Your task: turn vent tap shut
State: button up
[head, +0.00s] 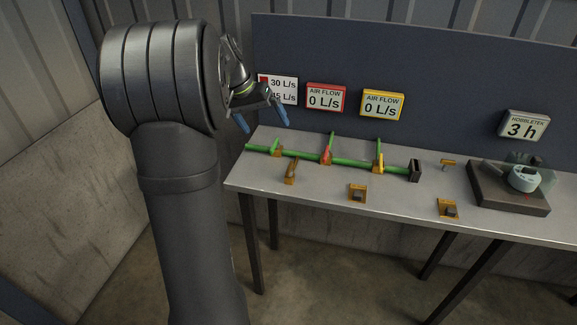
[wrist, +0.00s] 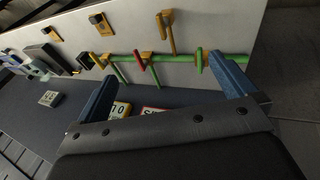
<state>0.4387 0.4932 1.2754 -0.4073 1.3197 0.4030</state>
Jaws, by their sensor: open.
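A green pipe (head: 346,162) runs along the bench with three coloured tap handles: a green handle (head: 275,146) at the left, a red handle (head: 327,154) in the middle and a yellow handle (head: 381,161) at the right. No label shows which is the vent tap. In the wrist view the green handle (wrist: 199,60), red handle (wrist: 140,62) and pipe (wrist: 176,57) lie beyond the fingers. My gripper (head: 262,118) is open and empty above the bench's left end; its blue fingers also show in the wrist view (wrist: 163,90), apart from the pipe.
An orange fitting (head: 291,172) stands in front of the pipe. A red sign (head: 326,97) and yellow sign (head: 382,105) both read air flow 0 L/s. A white sign (head: 284,88) is partly hidden by my gripper. A dark block with a round device (head: 523,178) sits right.

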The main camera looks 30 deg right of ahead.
jog(key=shift+a+r, duration=0.1)
jog(key=shift+r, duration=0.25)
